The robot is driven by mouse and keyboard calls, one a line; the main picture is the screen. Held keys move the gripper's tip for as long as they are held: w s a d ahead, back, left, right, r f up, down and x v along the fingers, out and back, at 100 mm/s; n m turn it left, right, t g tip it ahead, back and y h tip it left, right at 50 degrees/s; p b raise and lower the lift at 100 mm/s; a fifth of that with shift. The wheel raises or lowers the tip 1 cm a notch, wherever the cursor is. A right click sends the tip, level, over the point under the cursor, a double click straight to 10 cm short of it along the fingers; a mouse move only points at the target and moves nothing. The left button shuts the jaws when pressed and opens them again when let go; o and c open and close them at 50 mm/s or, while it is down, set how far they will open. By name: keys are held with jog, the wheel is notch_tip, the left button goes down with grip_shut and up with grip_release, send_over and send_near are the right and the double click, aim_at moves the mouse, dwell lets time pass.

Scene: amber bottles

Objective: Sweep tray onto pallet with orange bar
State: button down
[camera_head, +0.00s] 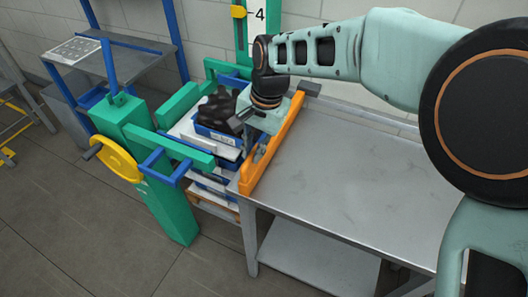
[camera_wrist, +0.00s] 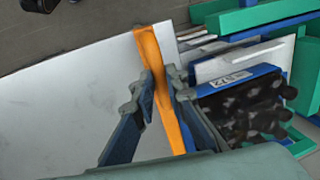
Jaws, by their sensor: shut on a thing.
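My gripper (camera_wrist: 166,95) is shut on the orange bar (camera_head: 260,165), which stands along the left edge of the metal table; the bar also shows in the wrist view (camera_wrist: 150,50). The blue tray (camera_head: 222,137), filled with dark bottles, lies left of the bar, off the table, on top of a stack. In the wrist view the tray (camera_wrist: 240,76) shows a label on its side. The pallet (camera_head: 215,207) is partly hidden under the stack at the table's left end. My gripper's fingers are largely hidden in the head view.
A green frame (camera_head: 160,165) with blue arms and a yellow handwheel (camera_head: 112,160) surrounds the stack. The metal table (camera_head: 350,165) is bare right of the bar. A grey shelf unit (camera_head: 140,55) stands at the back left.

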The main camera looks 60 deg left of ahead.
jog(key=s+a+p, duration=0.1)
jog(key=s+a, duration=0.2)
jog(key=a, duration=0.3)
jog(key=shift+s+a+r, duration=0.25)
jog(key=shift+s, duration=0.15)
jog(key=c, duration=1.9)
grip_release()
jog(key=shift+s+f, duration=0.1)
jog(key=shift+c, duration=0.2)
notch_tip(320, 180, up, 12)
jog(key=w+d, duration=0.1)
jog(key=d, duration=0.1)
jog(key=shift+w, duration=0.2)
jog(key=shift+f, duration=0.1)
